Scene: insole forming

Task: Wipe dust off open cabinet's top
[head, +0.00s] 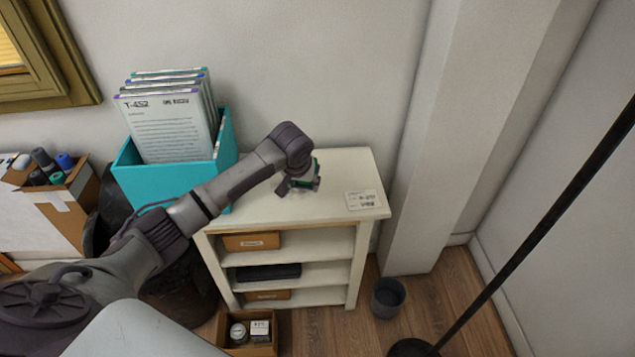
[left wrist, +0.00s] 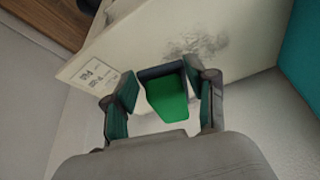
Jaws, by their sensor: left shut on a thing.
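The open cabinet's white top (head: 338,172) is at the middle of the head view, with open shelves below it. It also fills much of the left wrist view (left wrist: 130,50). A grey, speckled dust patch (left wrist: 200,42) lies on this top. My left gripper (head: 303,184) is over the middle of the top, shut on a green block with a dark edge (left wrist: 167,98). The block is just beside the dust in the left wrist view. I cannot tell whether it touches the top. The arm hides part of the top's left side. My right gripper is not in view.
A turquoise file box (head: 226,145) with upright documents stands at the left end of the cabinet top. A white label card (head: 361,200) lies near the front right corner. A dark bin (head: 388,297) and a black pole (head: 540,232) stand to the right.

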